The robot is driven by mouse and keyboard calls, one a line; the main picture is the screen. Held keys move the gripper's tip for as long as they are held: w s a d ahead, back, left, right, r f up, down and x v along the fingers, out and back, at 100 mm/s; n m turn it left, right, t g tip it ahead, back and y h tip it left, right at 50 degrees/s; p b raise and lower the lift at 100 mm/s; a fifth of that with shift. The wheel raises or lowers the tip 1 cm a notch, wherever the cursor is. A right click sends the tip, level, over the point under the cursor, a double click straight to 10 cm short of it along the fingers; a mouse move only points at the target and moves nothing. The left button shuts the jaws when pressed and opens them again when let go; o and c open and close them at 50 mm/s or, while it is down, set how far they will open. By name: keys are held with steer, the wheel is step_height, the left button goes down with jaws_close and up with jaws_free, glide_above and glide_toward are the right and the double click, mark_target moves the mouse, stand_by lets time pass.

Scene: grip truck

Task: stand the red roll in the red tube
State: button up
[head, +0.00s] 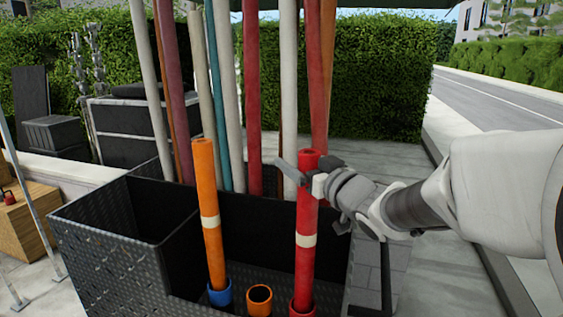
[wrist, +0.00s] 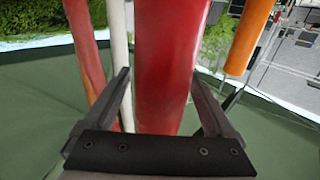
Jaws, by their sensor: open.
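The red roll (head: 305,215), with a cream band, stands upright in the red tube (head: 302,307) at the bottom of the head view. Its lower end is inside the tube. My gripper (head: 302,178) is around the upper part of the roll, just below its top. In the wrist view the roll (wrist: 168,50) passes between the two fingers (wrist: 161,76).
An orange roll (head: 207,185) stands in a blue tube (head: 220,293) to the left. An empty orange tube (head: 259,299) sits between. A black bin (head: 110,250) surrounds the tubes. Several tall rolls (head: 252,95) stand close behind. Pavement at right is clear.

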steer(key=v, duration=1.7)
steer(key=s+d+f+m+g+h, duration=0.2)
steer(key=d+f+m+g+h, duration=0.15)
steer(key=d+m+h, duration=0.4)
steer(key=s+a+f+n+g, duration=0.2)
steer(key=s+a+f+g, duration=0.5)
steer(key=s, duration=0.5)
step_height(320, 180, down, 2)
steer(key=shift+a+f+b, duration=0.1)
steer(key=shift+a+b, duration=0.25)
steer(key=shift+a, duration=0.2)
